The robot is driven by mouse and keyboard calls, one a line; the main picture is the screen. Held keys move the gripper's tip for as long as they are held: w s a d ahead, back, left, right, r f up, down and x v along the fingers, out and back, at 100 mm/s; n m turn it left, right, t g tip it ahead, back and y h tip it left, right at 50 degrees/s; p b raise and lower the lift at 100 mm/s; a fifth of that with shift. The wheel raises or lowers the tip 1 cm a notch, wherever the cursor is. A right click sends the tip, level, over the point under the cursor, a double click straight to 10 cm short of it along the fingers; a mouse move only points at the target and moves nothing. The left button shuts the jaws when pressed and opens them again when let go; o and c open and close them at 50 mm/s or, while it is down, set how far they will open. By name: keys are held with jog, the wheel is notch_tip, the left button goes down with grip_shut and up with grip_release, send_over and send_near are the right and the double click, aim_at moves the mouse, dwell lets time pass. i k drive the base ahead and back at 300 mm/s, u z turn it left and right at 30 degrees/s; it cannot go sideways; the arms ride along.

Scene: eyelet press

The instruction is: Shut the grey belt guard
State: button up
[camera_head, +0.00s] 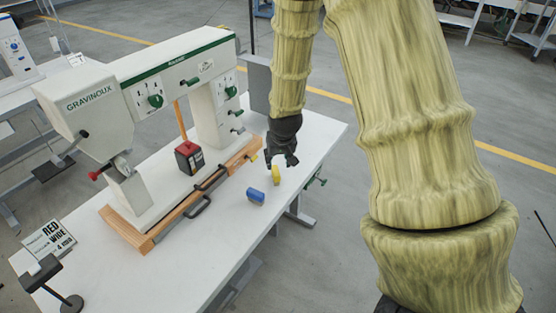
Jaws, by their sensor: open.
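A flat grey panel (257,86), which looks like the belt guard, stands upright at the right end of the white and green press (178,62). It sticks out from the machine's end, seemingly swung open. Its edge on the machine side is partly hidden by the press column. My gripper (281,161) is dark, points down and is open. It hangs over the right part of the table, to the right of and nearer than the panel, apart from it. Nothing shows between its fingers, though they are small here.
A wooden rail (175,222) with dark handles runs along the press base. A red-topped box (189,157) stands on the base. The white table's (225,255) front is clear.

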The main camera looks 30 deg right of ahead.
aim_at(259, 71)
jog(key=z, duration=1.1)
